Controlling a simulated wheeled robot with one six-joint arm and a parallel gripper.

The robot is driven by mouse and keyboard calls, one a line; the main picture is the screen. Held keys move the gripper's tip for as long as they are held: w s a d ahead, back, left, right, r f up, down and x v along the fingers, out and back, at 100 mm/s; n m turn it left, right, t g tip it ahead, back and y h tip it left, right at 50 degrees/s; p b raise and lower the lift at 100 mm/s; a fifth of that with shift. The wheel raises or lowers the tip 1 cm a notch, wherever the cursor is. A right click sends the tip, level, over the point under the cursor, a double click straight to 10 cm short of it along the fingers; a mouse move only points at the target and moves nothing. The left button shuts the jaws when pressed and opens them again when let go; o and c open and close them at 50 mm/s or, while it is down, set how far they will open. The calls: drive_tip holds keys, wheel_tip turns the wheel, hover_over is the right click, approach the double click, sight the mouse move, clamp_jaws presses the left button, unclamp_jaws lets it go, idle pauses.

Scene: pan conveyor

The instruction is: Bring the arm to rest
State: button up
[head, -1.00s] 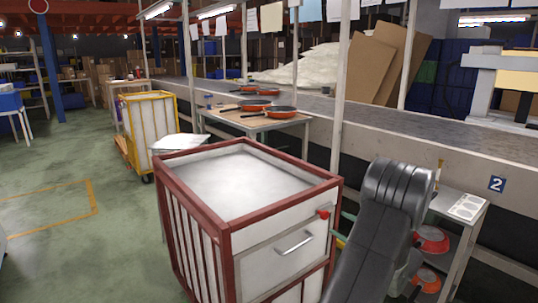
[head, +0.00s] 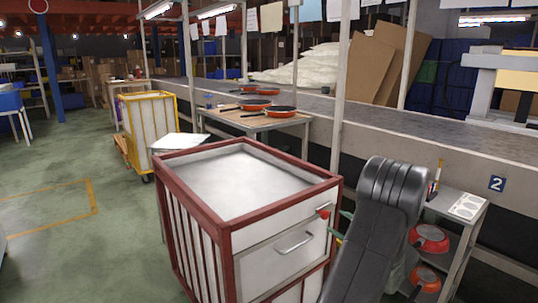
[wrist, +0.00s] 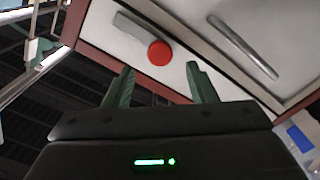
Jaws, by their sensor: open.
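My gripper (wrist: 160,88) shows in the wrist view with its two green fingers apart and nothing between them. Beyond the fingers is the front of a white cart with a red frame (head: 230,222), with a red round knob (wrist: 159,53) and a metal handle (wrist: 243,46). In the head view my dark arm stands folded at the lower right, to the right of the cart. A bit of green finger shows beside the cart's red knob (head: 324,214); most of my gripper is hidden behind the arm there.
A small grey shelf stand (head: 462,204) with red pans (head: 430,238) is right of my arm. A table (head: 262,122) with orange pans (head: 280,112) stands behind the cart, along the conveyor (head: 400,118). A yellow-framed cart (head: 150,130) is further back.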

sight(327, 213)
drive_tip(key=x, duration=0.4)
drive_tip(key=shift+w+a+r, duration=0.15)
drive_tip(key=shift+a+r, duration=0.05)
drive_tip(key=shift+r, duration=0.05)
drive_tip(key=shift+d+m+p, duration=0.1)
drive_tip(key=shift+m+p, duration=0.8)
drive_tip(key=shift+p, duration=0.25)
drive_tip(key=m+p, duration=0.5)
drive_tip(key=p, duration=0.1)
drive_tip(key=shift+m+p, duration=0.35)
drive_tip(key=shift+m, duration=0.05)
drive_tip(key=v, duration=1.3)
drive_tip(key=shift+f+p, duration=0.2)
drive_tip(key=shift+p, duration=0.15)
drive_tip(key=shift+r, duration=0.1)
